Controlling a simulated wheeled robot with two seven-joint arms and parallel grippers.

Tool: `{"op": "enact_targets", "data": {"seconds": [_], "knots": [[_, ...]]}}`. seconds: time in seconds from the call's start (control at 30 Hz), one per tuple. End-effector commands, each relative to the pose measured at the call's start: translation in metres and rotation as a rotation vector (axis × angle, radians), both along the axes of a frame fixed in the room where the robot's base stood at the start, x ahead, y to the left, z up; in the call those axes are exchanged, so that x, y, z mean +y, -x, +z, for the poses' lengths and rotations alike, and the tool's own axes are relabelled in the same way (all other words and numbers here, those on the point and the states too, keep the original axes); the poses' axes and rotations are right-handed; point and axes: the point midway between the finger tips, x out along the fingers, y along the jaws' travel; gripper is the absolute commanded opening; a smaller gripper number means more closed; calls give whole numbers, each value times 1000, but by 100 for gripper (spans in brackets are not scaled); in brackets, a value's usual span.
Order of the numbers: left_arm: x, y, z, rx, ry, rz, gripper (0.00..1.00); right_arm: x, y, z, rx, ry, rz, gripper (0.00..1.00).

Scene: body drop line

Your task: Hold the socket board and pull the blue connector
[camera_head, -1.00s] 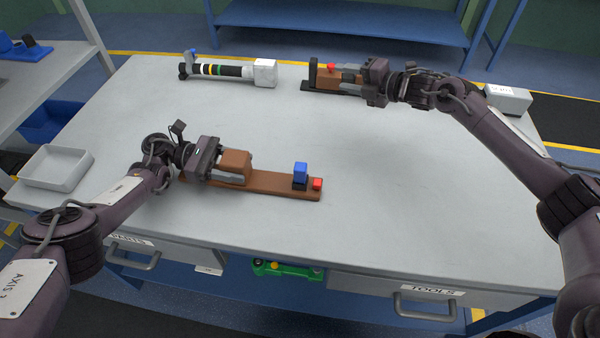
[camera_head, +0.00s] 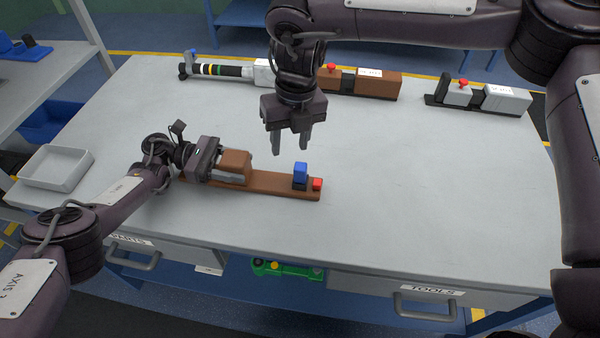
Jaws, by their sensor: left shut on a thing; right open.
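The socket board (camera_head: 268,187) is a long brown board lying on the table at the front left. A blue connector (camera_head: 300,170) stands upright in a dark socket near its right end, beside a small red block (camera_head: 317,184). A larger brown block (camera_head: 236,161) rises at the board's left end. My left gripper (camera_head: 228,170) is shut on that brown block. My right gripper (camera_head: 290,146) is open and empty, pointing down above the table, behind and slightly left of the blue connector, not touching it.
At the back stand a striped cylinder tool (camera_head: 222,71), a brown unit with a red button (camera_head: 375,84) and a grey unit with a red button (camera_head: 480,98). An empty grey tray (camera_head: 57,167) sits at the left edge. The right half of the table (camera_head: 430,180) is clear.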

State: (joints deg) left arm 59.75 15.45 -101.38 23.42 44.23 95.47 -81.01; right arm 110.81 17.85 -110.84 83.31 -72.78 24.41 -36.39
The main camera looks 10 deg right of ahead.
Motion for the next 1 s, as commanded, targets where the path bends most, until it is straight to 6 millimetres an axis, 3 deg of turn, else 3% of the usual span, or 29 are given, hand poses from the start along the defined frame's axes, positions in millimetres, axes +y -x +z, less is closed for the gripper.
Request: {"op": "enact_targets", "data": {"seconds": [0.1,0.27,0.7,1.0], "knots": [[1,4,-7,11,-7,-6,14,-15,2,4,-11,81,-5,43],[1,4,-7,11,-7,-6,14,-21,3,-2,-12,109,-11,43],[1,4,-7,11,-7,-6,14,-20,3,-62,-9,104,-10,43],[1,4,-7,11,-7,-6,14,-20,2,-83,-13,103,-9,43]]}}
